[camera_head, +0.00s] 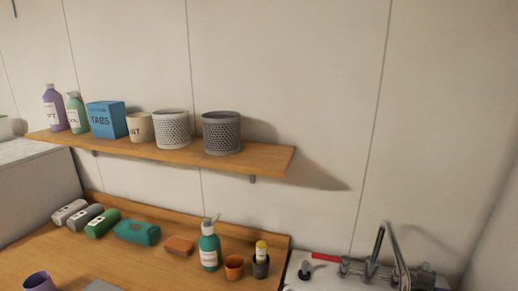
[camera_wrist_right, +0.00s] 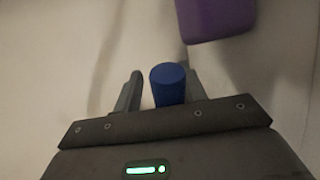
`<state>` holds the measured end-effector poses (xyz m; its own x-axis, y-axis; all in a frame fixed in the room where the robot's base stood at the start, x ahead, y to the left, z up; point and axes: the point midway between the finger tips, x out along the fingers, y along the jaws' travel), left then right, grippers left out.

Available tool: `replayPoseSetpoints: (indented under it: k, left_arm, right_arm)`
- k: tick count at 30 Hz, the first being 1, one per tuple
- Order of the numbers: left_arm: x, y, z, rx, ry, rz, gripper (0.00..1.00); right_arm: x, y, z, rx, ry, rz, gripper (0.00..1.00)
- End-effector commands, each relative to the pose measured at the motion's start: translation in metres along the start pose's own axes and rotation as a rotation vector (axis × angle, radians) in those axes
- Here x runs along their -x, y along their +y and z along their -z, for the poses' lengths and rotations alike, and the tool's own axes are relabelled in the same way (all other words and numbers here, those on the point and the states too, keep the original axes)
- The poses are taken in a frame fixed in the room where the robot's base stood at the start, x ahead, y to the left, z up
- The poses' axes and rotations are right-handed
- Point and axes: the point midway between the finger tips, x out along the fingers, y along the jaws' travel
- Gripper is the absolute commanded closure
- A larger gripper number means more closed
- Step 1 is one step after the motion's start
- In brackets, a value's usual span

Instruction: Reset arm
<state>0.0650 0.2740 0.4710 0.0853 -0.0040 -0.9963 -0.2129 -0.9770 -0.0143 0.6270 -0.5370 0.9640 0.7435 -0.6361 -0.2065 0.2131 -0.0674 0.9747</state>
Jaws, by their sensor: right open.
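My right gripper (camera_wrist_right: 163,90) shows only in the right wrist view. Its two dark fingers stand apart, so it is open. A blue cylinder (camera_wrist_right: 169,85) shows between the fingers, closer to the right finger and partly covering it. There is a gap between the cylinder and the left finger. I cannot tell whether the cylinder touches the right finger. A purple object (camera_wrist_right: 217,18) is beyond the fingers at the upper right, cut off by the frame. My left gripper is not in view, and the head view shows neither gripper.
A wooden wall shelf (camera_head: 268,157) holds bottles, a blue TABS box (camera_head: 106,120), a cup and two perforated holders. The wooden counter (camera_head: 150,262) below carries rolled cloths, a teal pack (camera_head: 137,232), a pump bottle (camera_head: 209,248) and cups. A tap (camera_head: 372,262) is at lower right.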

Motion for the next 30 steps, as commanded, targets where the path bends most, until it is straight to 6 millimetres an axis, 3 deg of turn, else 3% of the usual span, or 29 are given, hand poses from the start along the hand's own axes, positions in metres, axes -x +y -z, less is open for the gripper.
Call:
replayPoseSetpoints:
  k: [18,30]
  left_arm:
    - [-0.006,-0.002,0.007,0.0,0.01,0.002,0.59]
    - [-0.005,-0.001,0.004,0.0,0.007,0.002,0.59]
  right_arm:
    - [0.089,-0.001,0.003,-0.002,0.001,-0.001,0.59]
    - [0.104,0.001,0.005,-0.011,0.005,-0.005,0.59]
